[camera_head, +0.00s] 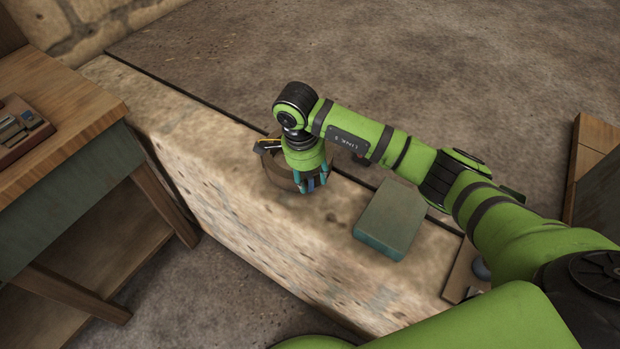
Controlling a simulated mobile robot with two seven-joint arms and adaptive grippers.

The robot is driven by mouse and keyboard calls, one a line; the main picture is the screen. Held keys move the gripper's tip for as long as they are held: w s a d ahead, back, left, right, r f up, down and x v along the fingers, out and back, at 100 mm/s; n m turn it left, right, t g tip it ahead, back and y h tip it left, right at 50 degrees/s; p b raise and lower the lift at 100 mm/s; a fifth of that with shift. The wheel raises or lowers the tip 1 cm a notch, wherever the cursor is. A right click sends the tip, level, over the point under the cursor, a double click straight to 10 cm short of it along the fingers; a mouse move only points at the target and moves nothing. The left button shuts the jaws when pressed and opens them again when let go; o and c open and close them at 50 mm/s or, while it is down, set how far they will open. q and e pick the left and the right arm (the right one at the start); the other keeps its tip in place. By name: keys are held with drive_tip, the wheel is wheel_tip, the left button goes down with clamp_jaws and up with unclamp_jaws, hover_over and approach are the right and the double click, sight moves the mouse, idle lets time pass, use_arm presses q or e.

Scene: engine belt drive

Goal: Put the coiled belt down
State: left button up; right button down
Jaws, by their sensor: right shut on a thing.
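My right gripper (312,184) points down over the stone ledge, its teal fingertips shut on the coiled belt. The belt itself is mostly hidden by the fingers and wrist, and I cannot make out its outline. A brown round-sided thing (277,174) sits on the ledge directly under and beside the gripper, partly covered by it. I cannot tell whether the fingers are inside it or in front of it. A small black and yellow thing (268,145) shows at its back edge. My left gripper is not in view.
A green block (392,218) lies on the stone ledge (215,155) to the right of the gripper. A wooden table (60,100) with a small tray (20,130) stands at left. A wooden piece (462,275) is at the ledge's right end. The ledge's left part is clear.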

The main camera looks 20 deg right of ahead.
drive_tip(key=shift+f, duration=0.95)
drive_tip(key=shift+w+f, duration=0.1)
drive_tip(key=shift+f, duration=0.1)
drive_tip(key=c, duration=0.7)
unclamp_jaws()
drive_tip(key=shift+o, duration=0.2)
drive_tip(key=r, duration=0.4)
drive_tip(key=a+r+b, duration=0.1)
drive_tip(key=r, duration=0.7)
drive_tip(key=shift+a, duration=0.2)
